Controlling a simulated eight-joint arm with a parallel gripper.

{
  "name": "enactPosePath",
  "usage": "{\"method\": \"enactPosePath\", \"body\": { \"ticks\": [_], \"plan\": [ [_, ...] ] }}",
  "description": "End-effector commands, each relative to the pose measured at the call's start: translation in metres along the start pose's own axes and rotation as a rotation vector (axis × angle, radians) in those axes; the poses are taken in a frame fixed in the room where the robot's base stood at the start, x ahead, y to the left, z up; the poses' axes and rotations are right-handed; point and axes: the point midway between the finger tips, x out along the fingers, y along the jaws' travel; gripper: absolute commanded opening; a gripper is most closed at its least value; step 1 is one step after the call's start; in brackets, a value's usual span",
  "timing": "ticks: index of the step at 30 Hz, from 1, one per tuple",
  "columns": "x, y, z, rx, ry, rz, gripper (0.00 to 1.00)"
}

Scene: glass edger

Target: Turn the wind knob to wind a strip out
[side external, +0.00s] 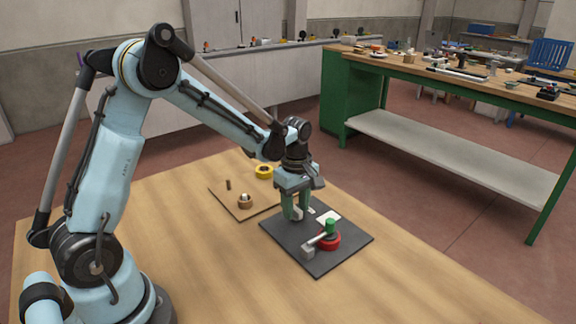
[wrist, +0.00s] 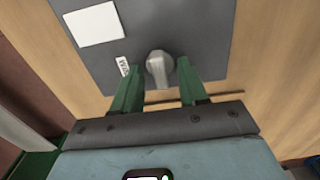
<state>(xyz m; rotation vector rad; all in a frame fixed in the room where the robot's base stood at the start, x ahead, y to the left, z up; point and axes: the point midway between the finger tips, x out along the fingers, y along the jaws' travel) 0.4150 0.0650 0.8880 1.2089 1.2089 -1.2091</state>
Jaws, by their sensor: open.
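A light grey knob (wrist: 159,69) stands on a dark grey plate (wrist: 190,25), beside a small white label (wrist: 124,66) whose print is too small to read. In the wrist view it lies between the two green fingers of my gripper (wrist: 158,72), with a gap on each side. My gripper (side external: 293,212) is open and points down over the back left part of the plate (side external: 320,267) in the side view. The knob (side external: 298,214) is partly hidden there by the fingers. No strip can be made out for sure.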

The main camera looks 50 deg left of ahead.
Motion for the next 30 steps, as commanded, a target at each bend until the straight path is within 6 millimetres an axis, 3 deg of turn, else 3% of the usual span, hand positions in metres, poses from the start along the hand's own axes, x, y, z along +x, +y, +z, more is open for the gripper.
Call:
{"method": "enactPosePath", "body": {
  "ticks": [2, 11, 22, 30],
  "plan": [
    [-0.0001, 0.0000, 0.0000, 0.000, 0.000, 0.000, 0.43],
    [-0.0004, 0.0000, 0.0000, 0.000, 0.000, 0.000, 0.00],
    [-0.0006, -0.0001, 0.0000, 0.035, 0.000, -0.001, 0.00],
    [-0.0006, -0.0001, 0.0001, 0.192, 0.000, -0.001, 0.00]
  ]
}}
